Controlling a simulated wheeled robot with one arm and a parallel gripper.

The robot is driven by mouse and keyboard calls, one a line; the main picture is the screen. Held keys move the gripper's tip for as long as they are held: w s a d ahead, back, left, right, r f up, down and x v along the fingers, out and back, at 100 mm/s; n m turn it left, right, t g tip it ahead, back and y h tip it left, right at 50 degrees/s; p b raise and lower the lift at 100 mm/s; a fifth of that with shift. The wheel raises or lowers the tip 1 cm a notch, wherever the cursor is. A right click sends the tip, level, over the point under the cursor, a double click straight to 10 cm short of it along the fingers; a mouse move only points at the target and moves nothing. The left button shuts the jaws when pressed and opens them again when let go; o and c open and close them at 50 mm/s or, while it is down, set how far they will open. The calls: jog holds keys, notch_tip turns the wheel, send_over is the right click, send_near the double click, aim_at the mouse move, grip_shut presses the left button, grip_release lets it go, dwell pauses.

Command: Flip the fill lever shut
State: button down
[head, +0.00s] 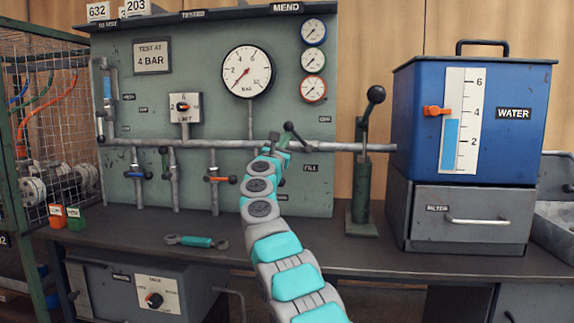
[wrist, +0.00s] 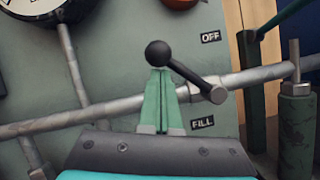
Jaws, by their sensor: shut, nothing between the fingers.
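The fill lever, a dark bar with a black ball knob (wrist: 159,53), slants up and left from its pivot on the pipe in the wrist view. It also shows in the head view (head: 289,128). The OFF label (wrist: 210,37) is above the pivot and the FILL label (wrist: 202,123) is below it. My gripper (wrist: 158,75) has its green fingers together and empty, with the tips just below the knob. I cannot tell whether they touch it. In the head view, my gripper (head: 275,145) is in front of the panel, left of the lever.
The grey horizontal pipe (head: 350,147) crosses the panel behind my gripper. A tall hand-pump lever (head: 375,95) stands right of the panel, before the blue water tank (head: 418,135). A teal wrench (head: 196,241) lies on the bench (head: 350,257). Small valve levers hang left of my arm.

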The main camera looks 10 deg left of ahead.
jog(key=r+m+h+p, duration=0.1)
jog(key=m, duration=0.1)
jog(key=r+m+g+h+p, duration=0.1)
jog(key=m+p, duration=0.1)
jog(key=shift+d+m+p, duration=0.3)
jog(key=shift+d, duration=0.1)
jog(key=d+m+p, duration=0.1)
jog(key=m+p, duration=0.1)
jog(key=p, duration=0.1)
jog(key=d+r+m+g+h+p, duration=0.1)
jog(key=m+p, duration=0.1)
jog(key=p, duration=0.1)
jog(key=d+r+m+g+h+p, duration=0.1)
jog(key=m+p, duration=0.1)
jog(key=p, duration=0.1)
jog(key=shift+d+m, duration=0.1)
jog(key=shift+m, duration=0.2)
jog(key=shift+s+f, duration=0.1)
jog(key=shift+f, duration=0.05)
